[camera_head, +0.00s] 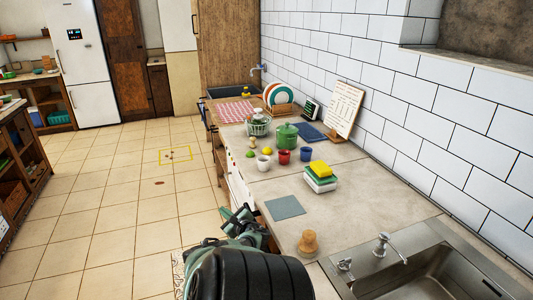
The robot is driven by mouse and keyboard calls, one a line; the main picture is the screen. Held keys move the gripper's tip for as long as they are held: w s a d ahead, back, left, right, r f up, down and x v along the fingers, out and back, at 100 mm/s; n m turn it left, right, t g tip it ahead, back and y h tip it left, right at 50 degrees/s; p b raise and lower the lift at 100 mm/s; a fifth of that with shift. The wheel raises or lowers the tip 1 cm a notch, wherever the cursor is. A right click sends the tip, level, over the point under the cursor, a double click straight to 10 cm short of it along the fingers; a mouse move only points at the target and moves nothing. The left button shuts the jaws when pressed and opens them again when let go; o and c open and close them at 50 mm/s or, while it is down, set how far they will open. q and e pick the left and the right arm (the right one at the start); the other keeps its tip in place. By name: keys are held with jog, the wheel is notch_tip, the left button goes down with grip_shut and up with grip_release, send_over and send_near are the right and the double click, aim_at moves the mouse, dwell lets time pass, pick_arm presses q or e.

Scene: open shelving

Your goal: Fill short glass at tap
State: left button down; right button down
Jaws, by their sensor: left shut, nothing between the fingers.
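My left gripper (236,213) is at the counter's front edge, over the floor side, with my dark arm behind it. It is shut and empty. I cannot make out a short glass. A white cup (263,163), a red cup (284,157) and a blue cup (306,154) stand on the counter beyond my gripper. My right gripper is not in view.
A grey mat (285,207) and a wooden knob-shaped item (308,243) lie on the counter (345,205). Stacked sponges (320,177), a green pot (287,137) and a dish rack with plates (279,98) stand farther back. The tiled floor (110,215) at left is mostly clear.

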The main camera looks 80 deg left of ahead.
pick_arm(q)
jog(key=d+f+n+t+h, duration=0.1)
jog(key=d+f+t+h, duration=0.5)
jog(key=d+f, duration=2.2)
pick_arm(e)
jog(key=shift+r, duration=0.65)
pick_arm(q)
jog(key=w+d+f+n+h, duration=0.1)
jog(key=d+f, duration=0.3)
jog(key=d, duration=0.8)
jog(key=w+d+f+n+t+h, duration=0.1)
jog(key=w+d+f+n+h, duration=0.1)
jog(key=d, duration=1)
jog(key=w+d+f+n+t+h, duration=0.1)
jog(key=w+d+f+h, duration=0.2)
jog(key=d, duration=0.8)
jog(key=shift+w+d+f+h, duration=0.25)
jog(key=shift+d+f+h, duration=0.15)
jog(key=shift+f+h, duration=0.75)
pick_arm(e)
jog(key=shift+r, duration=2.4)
pick_arm(q)
jog(key=shift+f+y, duration=0.2)
jog(key=shift+y, duration=0.05)
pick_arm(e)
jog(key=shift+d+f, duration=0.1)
